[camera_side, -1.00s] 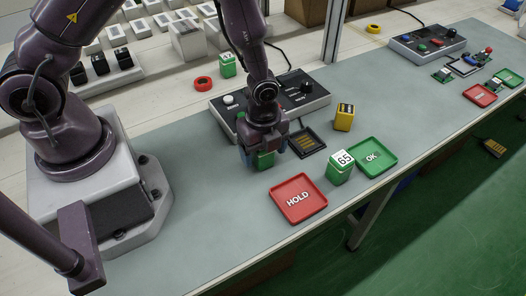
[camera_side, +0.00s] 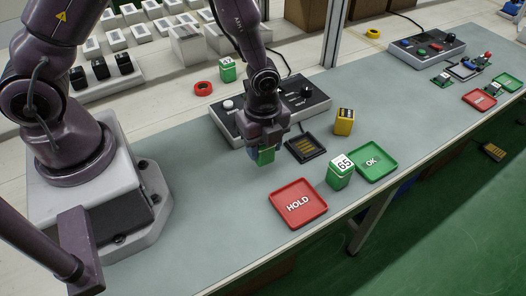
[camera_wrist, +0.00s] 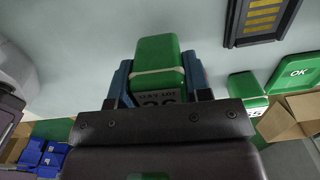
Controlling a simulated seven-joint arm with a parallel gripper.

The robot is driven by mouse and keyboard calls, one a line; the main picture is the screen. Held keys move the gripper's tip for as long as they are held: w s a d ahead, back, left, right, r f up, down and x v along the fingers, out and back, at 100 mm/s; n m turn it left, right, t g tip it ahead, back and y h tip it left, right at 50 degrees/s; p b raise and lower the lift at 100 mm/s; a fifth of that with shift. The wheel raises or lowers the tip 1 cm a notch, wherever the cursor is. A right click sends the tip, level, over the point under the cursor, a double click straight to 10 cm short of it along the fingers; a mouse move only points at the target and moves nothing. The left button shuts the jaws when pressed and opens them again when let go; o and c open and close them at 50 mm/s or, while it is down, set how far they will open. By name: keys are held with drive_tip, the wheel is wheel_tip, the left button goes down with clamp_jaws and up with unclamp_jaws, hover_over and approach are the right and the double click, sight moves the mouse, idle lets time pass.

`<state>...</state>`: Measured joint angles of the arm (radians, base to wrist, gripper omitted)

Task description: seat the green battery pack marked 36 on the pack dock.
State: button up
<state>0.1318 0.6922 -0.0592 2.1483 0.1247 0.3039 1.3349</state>
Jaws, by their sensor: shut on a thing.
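My gripper (camera_side: 262,152) is shut on a green battery pack (camera_side: 266,155), left of the pack dock. The wrist view shows the green pack (camera_wrist: 160,65) with a pale band between the blue fingers. Its dark label is partly cut off by the gripper body, so the number is not fully readable. The pack looks slightly above the mat. The pack dock (camera_side: 305,148) is a dark square frame with gold contacts and is empty. It also shows at the top right of the wrist view (camera_wrist: 262,16). The pack and dock are apart.
A green pack marked 65 (camera_side: 340,173) stands between the red HOLD tray (camera_side: 298,222) and green OK tray (camera_side: 373,174). A yellow pack (camera_side: 344,122) stands right of the dock. A control box (camera_side: 290,101) lies behind. The front left mat is clear.

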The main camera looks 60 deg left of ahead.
wheel_tip(320, 180, up, 6)
drive_tip(key=shift+f, duration=0.1)
drive_tip(key=w+f, duration=0.1)
drive_tip(key=w, duration=1.1)
drive_tip(key=shift+n, duration=0.3)
drive_tip(key=shift+s+f, duration=0.1)
drive_tip(key=shift+f, duration=2.85)
drive_tip(key=shift+f, duration=0.65)
drive_tip(key=o, duration=1.1)
